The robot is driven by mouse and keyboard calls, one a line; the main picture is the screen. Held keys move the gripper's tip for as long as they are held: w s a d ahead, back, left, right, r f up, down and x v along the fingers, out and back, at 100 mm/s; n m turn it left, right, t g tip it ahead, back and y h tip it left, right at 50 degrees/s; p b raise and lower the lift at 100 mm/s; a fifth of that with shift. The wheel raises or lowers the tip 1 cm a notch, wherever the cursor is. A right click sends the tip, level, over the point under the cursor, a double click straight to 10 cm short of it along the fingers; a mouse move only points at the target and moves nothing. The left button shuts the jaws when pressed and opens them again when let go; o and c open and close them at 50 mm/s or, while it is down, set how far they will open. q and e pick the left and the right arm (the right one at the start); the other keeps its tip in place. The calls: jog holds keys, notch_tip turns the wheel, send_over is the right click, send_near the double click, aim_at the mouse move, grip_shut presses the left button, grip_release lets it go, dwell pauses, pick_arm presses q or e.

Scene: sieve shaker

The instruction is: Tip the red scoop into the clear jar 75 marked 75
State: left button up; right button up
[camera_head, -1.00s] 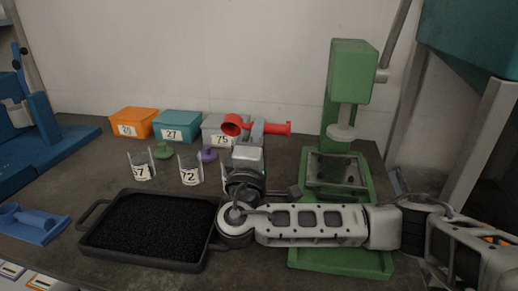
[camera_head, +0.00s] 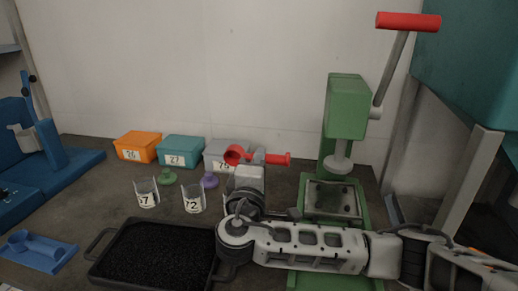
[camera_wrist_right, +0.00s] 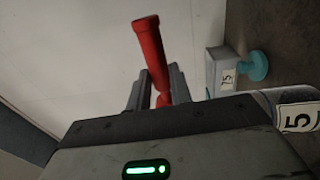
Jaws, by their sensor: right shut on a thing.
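My right gripper (camera_head: 259,157) is shut on the red scoop (camera_head: 236,154), raised above the table in front of the grey box. The scoop lies roughly level, its round cup to the left and handle to the right; its contents cannot be seen. In the right wrist view the red handle (camera_wrist_right: 152,50) rises between the fingers (camera_wrist_right: 157,88). The clear jar 75 is mostly hidden behind my right wrist in the head view; a jar with a label ending in 5 (camera_wrist_right: 298,118) shows at the right of the wrist view. My left gripper is not in view.
A grey box marked 75 (camera_head: 215,147), a teal box (camera_head: 180,149) and an orange box (camera_head: 138,146) stand behind. Two clear jars (camera_head: 146,190) (camera_head: 193,196) stand left of my wrist. A black tray (camera_head: 103,241) is in front, a green press (camera_head: 347,105) to the right.

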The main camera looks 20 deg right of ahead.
jog(key=g+y+p, duration=0.1)
jog(key=p, duration=0.3)
jog(key=r+g+y+p, duration=0.1)
jog(key=g+p, duration=0.1)
jog(key=p, duration=0.2)
jog(key=r+g+p, duration=0.1)
jog(key=p, duration=0.2)
jog(key=shift+w+d+r+g+y+p, duration=0.2)
jog(key=shift+w+d+g+y+p, duration=0.1)
jog(key=shift+w+y+p, duration=0.1)
jog(key=shift+f, duration=0.35)
jog(key=shift+w+r+g+y, duration=0.15)
jog(key=shift+r+g+y, duration=0.35)
jog(key=shift+g, duration=0.3)
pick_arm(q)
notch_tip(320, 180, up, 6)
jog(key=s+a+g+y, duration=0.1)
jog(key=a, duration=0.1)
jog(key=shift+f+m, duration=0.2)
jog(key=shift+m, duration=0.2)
pick_arm(e)
jog(key=shift+w+d+r+g+y, duration=0.1)
jog(key=shift+g+y, duration=0.3)
jog(key=shift+g, duration=0.2)
jog(key=shift+w+d+r+g+y, duration=0.1)
jog(key=shift+g+y, duration=0.3)
jog(key=shift+g, duration=0.2)
